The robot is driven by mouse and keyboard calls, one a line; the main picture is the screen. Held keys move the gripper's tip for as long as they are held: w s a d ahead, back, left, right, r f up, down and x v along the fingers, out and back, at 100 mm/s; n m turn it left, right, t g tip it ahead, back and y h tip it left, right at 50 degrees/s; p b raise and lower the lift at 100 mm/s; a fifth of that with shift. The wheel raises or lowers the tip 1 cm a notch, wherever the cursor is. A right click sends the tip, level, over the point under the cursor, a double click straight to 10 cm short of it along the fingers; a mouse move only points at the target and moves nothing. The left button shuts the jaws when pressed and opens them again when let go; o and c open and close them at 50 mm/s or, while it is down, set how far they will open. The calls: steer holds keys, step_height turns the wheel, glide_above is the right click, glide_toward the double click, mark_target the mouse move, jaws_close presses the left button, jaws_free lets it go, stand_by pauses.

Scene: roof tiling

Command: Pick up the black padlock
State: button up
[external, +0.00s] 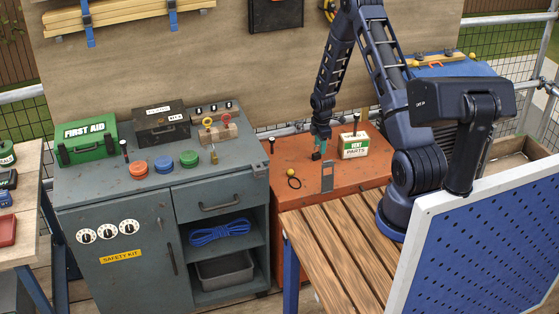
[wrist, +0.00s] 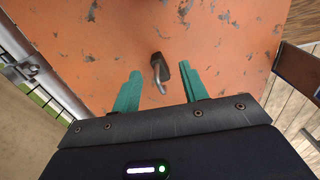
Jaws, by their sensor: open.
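In the wrist view the black padlock (wrist: 156,60) lies on the worn orange top (wrist: 110,45), its silver shackle pointing toward my gripper. My gripper (wrist: 159,72) has its two teal fingers apart, one on each side of the padlock in the picture; no contact shows. In the external view my gripper (external: 318,150) points down over the orange cabinet (external: 283,150), left of the VENT PARTS box. I cannot clearly make out the padlock there, close to the fingers.
A grey cabinet (external: 110,200) stands to the left. A slatted wooden bench (external: 340,240) is in front.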

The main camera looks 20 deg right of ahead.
mark_target(317, 156)
steer(key=shift+w+f, duration=0.2)
steer(key=shift+f, duration=2.1)
jaws_close()
